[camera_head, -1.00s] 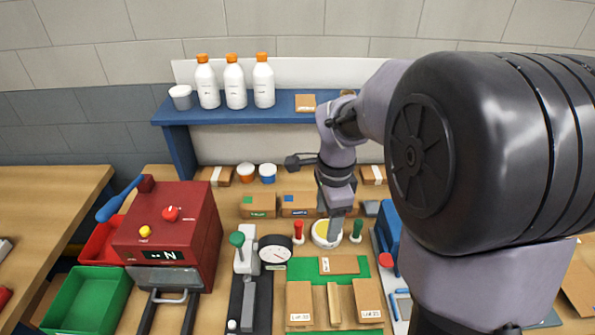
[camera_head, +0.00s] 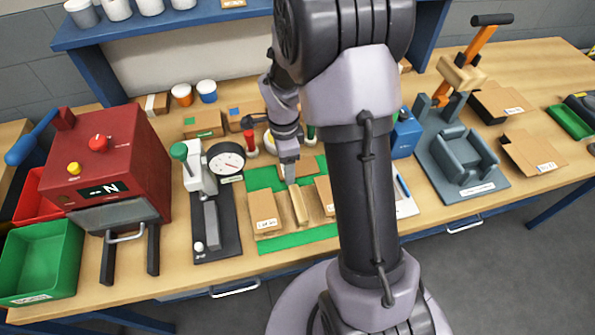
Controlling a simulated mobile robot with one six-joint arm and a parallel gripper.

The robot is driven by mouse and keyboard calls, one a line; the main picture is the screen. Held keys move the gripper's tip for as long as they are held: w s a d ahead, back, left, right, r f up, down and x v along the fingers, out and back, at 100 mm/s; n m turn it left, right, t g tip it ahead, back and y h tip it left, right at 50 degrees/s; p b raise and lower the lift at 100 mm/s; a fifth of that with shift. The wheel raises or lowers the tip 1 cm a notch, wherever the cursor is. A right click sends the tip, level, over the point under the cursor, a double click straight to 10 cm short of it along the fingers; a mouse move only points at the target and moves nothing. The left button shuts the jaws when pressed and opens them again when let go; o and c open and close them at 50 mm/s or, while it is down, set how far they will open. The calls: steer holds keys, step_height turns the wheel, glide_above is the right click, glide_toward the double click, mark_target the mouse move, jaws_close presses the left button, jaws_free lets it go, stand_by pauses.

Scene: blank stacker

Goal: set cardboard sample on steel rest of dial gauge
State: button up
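The dial gauge (camera_head: 226,157) stands left of centre, with a white round dial and a green knob. Its long grey steel rest (camera_head: 211,222) lies on a black base and is bare. On the green mat (camera_head: 290,241) to its right lie several cardboard pieces: a labelled one (camera_head: 265,212) at the left, a narrow tan strip (camera_head: 300,207) in the middle, and another (camera_head: 325,193) partly behind my arm. I cannot tell which is the sample. My gripper (camera_head: 290,178) points down at the far end of the strip. Its fingers are too small to read, and contact is unclear.
A red tester (camera_head: 110,160) and a green bin (camera_head: 42,262) stand left of the gauge. Behind the mat are small cartons (camera_head: 202,123) and tubs. A grey fixture (camera_head: 462,158) with an orange lever stands at the right. My arm hides part of the middle.

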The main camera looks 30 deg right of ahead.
steer(key=shift+f, duration=0.1)
stand_by(0.3)
steer(key=c, duration=1.2)
